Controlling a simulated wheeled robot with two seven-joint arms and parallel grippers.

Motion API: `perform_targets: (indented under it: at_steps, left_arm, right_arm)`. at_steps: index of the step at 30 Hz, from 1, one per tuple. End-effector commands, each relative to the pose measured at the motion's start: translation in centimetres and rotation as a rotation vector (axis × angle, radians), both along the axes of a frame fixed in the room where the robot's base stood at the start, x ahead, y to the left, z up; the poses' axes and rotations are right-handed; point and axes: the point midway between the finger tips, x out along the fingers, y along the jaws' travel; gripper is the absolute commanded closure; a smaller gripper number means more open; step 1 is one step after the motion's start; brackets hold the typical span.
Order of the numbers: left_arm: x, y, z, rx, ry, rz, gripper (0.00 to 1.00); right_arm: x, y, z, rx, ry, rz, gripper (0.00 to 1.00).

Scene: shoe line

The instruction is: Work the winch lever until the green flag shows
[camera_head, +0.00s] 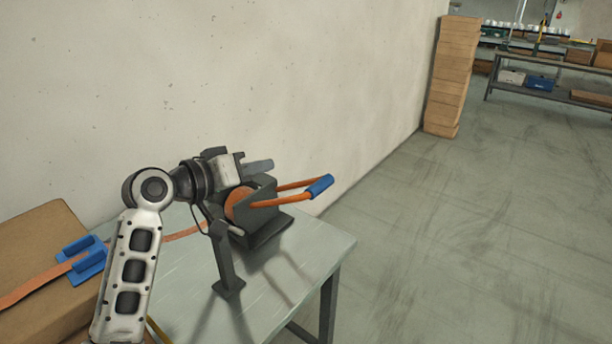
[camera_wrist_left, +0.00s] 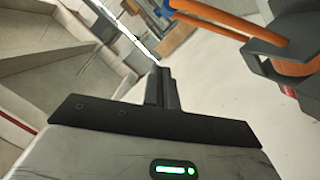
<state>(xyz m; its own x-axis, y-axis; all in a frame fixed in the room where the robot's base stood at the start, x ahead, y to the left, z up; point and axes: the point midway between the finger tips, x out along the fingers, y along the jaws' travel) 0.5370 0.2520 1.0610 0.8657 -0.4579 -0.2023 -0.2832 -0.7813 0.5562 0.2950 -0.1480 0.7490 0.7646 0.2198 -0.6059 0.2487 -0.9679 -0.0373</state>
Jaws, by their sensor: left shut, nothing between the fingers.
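The winch (camera_head: 262,220) stands on the table, a dark grey frame with an orange drum (camera_head: 238,204). Its lever (camera_head: 285,201) has two orange bars and a blue grip (camera_head: 320,186), and sticks out to the right, slightly raised. My left gripper (camera_head: 260,166) is shut and empty, just behind and above the winch, apart from the blue grip. In the left wrist view, its shut fingers (camera_wrist_left: 161,88) point ahead, with the orange lever bars (camera_wrist_left: 225,20) and part of the winch frame (camera_wrist_left: 285,45) at the upper right. I see no green flag. My right gripper is out of view.
An orange strap (camera_head: 40,280) runs from the winch across a cardboard box (camera_head: 35,235) with a blue corner piece (camera_head: 84,260). A dark post (camera_head: 225,262) stands on the table (camera_head: 310,255) in front of the winch. The wall is close behind; floor at right is clear.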

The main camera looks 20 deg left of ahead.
Motion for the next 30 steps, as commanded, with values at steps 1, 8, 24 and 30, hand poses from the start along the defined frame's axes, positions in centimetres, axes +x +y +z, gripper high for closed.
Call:
perform_targets:
  at_steps: [1,8,24,30]
  left_arm:
    - [0.6,-0.4,0.1,-0.003,0.000,-0.002,1.00]
    - [4.5,-2.5,-0.8,-0.006,0.001,-0.002,1.00]
    - [7.3,-6.3,-5.0,-0.001,0.001,-0.001,1.00]
    - [7.3,-6.4,-5.2,0.001,0.000,0.000,1.00]
  right_arm:
    - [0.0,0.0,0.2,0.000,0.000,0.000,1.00]
    - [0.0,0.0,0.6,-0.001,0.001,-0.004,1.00]
    - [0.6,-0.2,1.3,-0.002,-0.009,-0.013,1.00]
    - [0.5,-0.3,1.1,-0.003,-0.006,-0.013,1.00]
